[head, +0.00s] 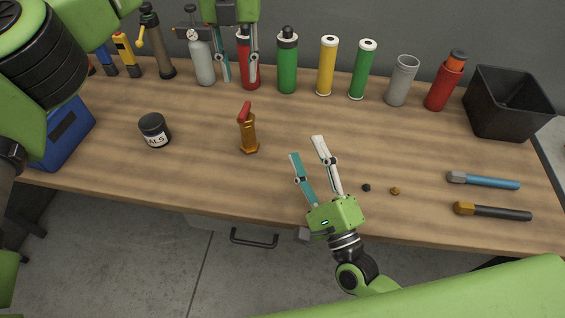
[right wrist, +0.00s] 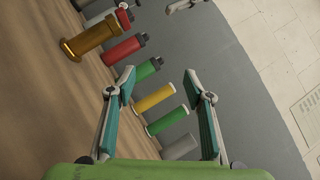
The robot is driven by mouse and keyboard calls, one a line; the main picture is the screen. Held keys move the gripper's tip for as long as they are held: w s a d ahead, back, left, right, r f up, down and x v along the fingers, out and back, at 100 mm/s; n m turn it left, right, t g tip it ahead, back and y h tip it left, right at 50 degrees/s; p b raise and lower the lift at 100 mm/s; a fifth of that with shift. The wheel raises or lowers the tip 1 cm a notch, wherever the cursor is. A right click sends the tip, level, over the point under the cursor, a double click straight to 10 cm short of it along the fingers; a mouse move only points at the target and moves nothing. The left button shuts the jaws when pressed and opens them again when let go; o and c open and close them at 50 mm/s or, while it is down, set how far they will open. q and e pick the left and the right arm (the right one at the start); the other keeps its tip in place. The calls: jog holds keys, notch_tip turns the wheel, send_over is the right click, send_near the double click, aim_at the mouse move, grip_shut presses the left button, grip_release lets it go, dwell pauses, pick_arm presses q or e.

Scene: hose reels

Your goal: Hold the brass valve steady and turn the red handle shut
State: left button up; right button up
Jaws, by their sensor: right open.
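The brass valve (head: 249,134) stands upright on the wooden table, left of centre in the head view. Its red handle (head: 244,111) sits on top. The right wrist view shows the valve (right wrist: 88,40) at upper left with the red handle (right wrist: 123,18) at its end. My right gripper (head: 306,146) is open and empty, to the right of the valve and apart from it. My left gripper (head: 238,82) hangs at the back of the table, open, its fingers in front of a red bottle (head: 243,46). It is beyond the valve and not touching it.
Several bottles and cylinders, including a green bottle (head: 287,66), line the back edge. A labelled jar (head: 154,131) stands left of the valve. A black bin (head: 507,112) is at back right; two tools, one blue-handled (head: 490,182), lie at right. The table around the valve is clear.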

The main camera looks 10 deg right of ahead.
aim_at(253, 137)
jog(key=w+d+f+m+g, duration=0.1)
jog(key=w, duration=0.1)
jog(key=w+d+m+g, duration=0.1)
jog(key=w+d+m, duration=0.1)
jog(key=w+d+f+m, duration=0.1)
jog(key=w, duration=0.2)
jog(key=shift+d+f+m+g, duration=0.35)
jog(key=shift+d+m+g, duration=0.05)
jog(key=shift+m+g+y, duration=0.9)
jog(key=a, duration=0.1)
jog(key=a+f, duration=0.1)
jog(key=s+a+f, duration=0.1)
jog(key=a, duration=0.1)
jog(key=shift+a+f, duration=0.1)
jog(key=shift+f, duration=0.05)
jog(key=a+y, duration=0.1)
jog(key=a, duration=0.1)
jog(key=s+a+m+g+y, duration=0.1)
jog(key=a, duration=0.1)
jog(key=s+a, duration=0.1)
jog(key=shift+s+a+f+m+g+y, duration=0.25)
jog(key=shift+a+f+m+g+y, duration=0.05)
jog(key=shift+a+f+m+y, duration=0.1)
jog(key=shift+w+a, duration=0.15)
jog(key=shift+a, duration=0.05)
jog(key=x, duration=1.3)
jog(key=shift+w, duration=0.1)
grip_shut()
